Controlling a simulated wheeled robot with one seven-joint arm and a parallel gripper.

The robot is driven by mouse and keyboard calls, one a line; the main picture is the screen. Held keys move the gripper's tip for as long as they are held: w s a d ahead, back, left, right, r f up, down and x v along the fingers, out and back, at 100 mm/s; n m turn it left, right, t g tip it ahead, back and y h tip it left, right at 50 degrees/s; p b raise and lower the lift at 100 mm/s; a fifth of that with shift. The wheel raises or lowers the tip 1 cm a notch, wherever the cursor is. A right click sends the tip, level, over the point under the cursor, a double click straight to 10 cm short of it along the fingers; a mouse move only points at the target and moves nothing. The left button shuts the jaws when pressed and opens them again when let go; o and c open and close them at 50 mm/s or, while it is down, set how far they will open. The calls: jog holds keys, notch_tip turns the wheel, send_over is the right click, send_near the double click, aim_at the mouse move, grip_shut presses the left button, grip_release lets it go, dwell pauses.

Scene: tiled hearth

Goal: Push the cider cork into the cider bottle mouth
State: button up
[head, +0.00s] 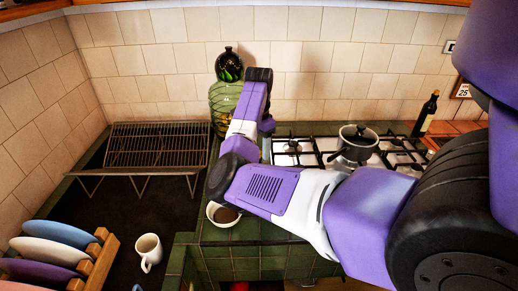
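No loose cork can be made out. My arm reaches across the middle of the view, up to the left of the hob. A small part at its end, seemingly my gripper (267,126), shows beside the forearm. Its fingers are hidden behind my own arm, so I cannot see whether they are open or hold anything. It is well left of the dark bottle.
A green ribbed vessel (221,101) with a dark patterned top stands against the tiled wall, close left of my arm. A lidded pot (356,142) sits on the hob. A bowl (222,214), wire rack (157,146), white mug (148,251) and plate rack (99,262) are left.

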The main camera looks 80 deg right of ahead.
jog(key=shift+r, duration=1.25)
jog(key=shift+r, duration=0.35)
jog(key=shift+r, duration=0.15)
notch_tip(320, 180, up, 8)
jog(key=shift+d, duration=0.1)
dwell(1.3)
